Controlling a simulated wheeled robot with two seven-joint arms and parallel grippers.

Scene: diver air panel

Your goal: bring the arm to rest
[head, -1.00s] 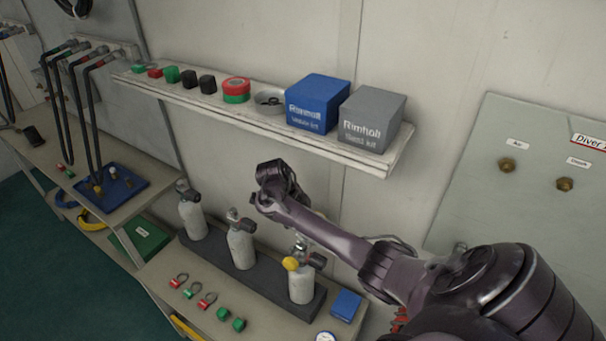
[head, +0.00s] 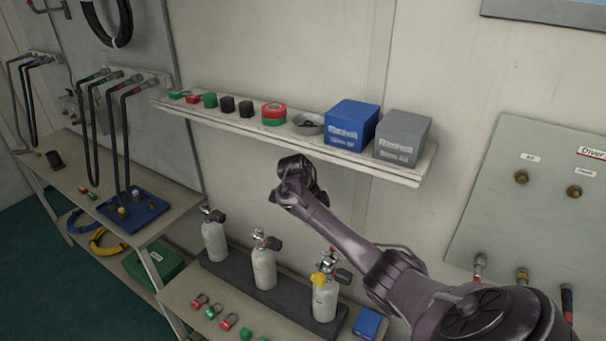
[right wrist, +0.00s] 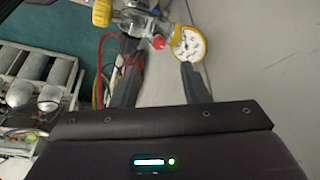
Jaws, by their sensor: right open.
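My right arm (head: 345,230) reaches in from the lower right in the head view. Its wrist end is just below the wall shelf and above the small grey cylinders, with bare wall behind it. The fingers cannot be made out there. In the right wrist view my right gripper (right wrist: 160,62) is open, its two dark fingers apart. A metal valve with a yellow knob (right wrist: 101,13) and a round yellow-rimmed gauge (right wrist: 188,44) show beyond the fingertips. Nothing appears held between the fingers. My left gripper is not in view.
The wall shelf (head: 290,142) carries a blue box (head: 352,125), a grey box (head: 402,139) and several small items. Several valved cylinders (head: 263,268) stand in a dark rack below. A pale panel (head: 530,215) is at right. Hoses hang over a bench (head: 75,165) at left.

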